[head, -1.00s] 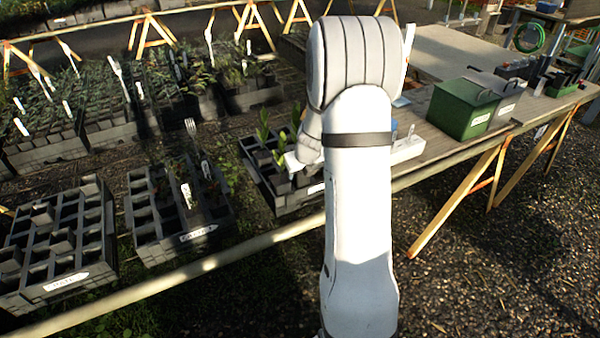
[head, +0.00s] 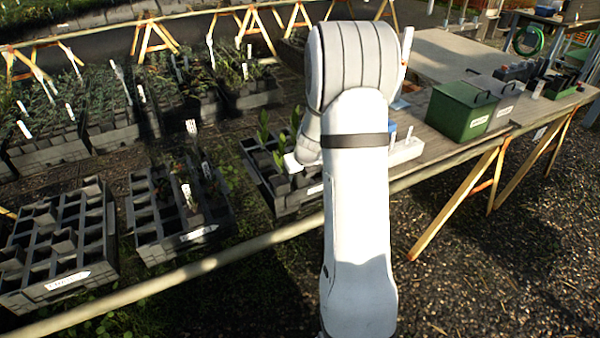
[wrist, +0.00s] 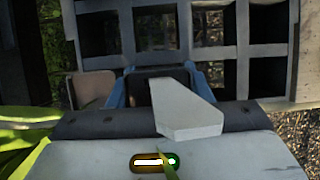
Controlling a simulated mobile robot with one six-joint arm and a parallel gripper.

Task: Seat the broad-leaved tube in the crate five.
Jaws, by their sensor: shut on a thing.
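My gripper (wrist: 158,72) shows its two blue fingers in the wrist view, shut on a dark tube (wrist: 140,88). A white tag (wrist: 187,112) stands in front of it, and green leaves (wrist: 25,130) show at the left edge. The tube is just at the near side of a grey crate with open square cells (wrist: 185,58); I cannot tell whether its lower end is inside a cell. In the head view my arm hides the fingers, beside a crate (head: 290,208) with broad-leaved plants (head: 263,128). That crate's label is unreadable here.
Two more labelled crates stand to the left, one mostly empty (head: 50,290) and one with several plants (head: 165,255). A green box (head: 460,110) stands on the wooden bench (head: 425,145) at right. A pale rail (head: 170,278) runs along the front.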

